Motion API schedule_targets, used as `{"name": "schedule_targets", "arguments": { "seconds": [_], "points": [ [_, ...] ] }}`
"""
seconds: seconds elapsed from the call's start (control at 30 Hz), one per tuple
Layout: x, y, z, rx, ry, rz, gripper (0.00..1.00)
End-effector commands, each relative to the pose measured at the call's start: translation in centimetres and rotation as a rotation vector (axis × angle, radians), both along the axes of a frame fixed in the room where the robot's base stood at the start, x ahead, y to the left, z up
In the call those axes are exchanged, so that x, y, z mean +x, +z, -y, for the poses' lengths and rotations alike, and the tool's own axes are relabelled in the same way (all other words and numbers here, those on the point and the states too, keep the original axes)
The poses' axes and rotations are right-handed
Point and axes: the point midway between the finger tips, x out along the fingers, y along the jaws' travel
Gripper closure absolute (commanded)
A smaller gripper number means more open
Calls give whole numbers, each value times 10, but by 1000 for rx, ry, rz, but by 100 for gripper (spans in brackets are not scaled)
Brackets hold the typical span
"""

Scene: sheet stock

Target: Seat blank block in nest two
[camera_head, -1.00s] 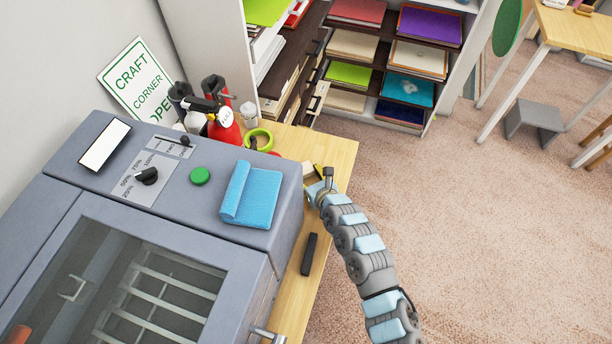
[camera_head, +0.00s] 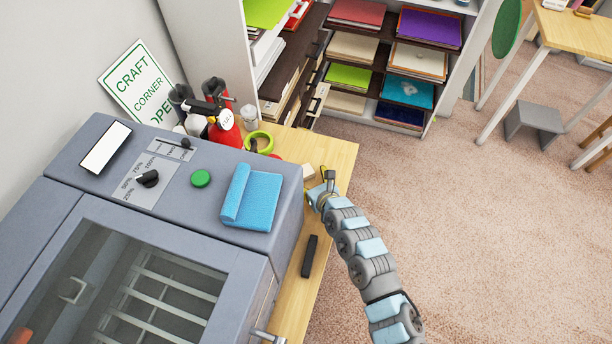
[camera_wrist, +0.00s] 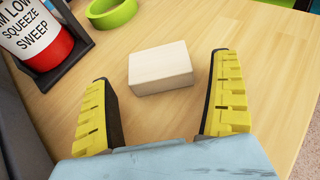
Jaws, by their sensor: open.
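The blank block (camera_wrist: 160,69) is a plain pale wooden cuboid lying flat on the wooden table. It sits between and just beyond the two yellow fingers of my gripper (camera_wrist: 164,100), which is open and empty. In the head view the block (camera_head: 308,171) is a small pale shape at the table, beside my gripper (camera_head: 320,190). The fingers are apart from the block in the wrist view. No nest can be made out in either view.
A red extinguisher (camera_head: 222,128) and a green tape ring (camera_head: 260,142) stand behind the block. A dark bar (camera_head: 309,256) lies on the table. A grey machine (camera_head: 140,250) with a blue cloth (camera_head: 250,197) fills the left. Carpeted floor lies open to the right.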

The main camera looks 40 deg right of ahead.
Motion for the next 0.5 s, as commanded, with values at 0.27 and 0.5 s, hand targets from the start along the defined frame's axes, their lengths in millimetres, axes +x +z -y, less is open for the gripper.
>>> {"name": "schedule_targets", "arguments": {
  "seconds": [0.27,0.5],
  "points": [
    [-32,13,-10,-1,1,-4,8],
    [-52,23,-17,0,0,-2,8]
  ]
}}
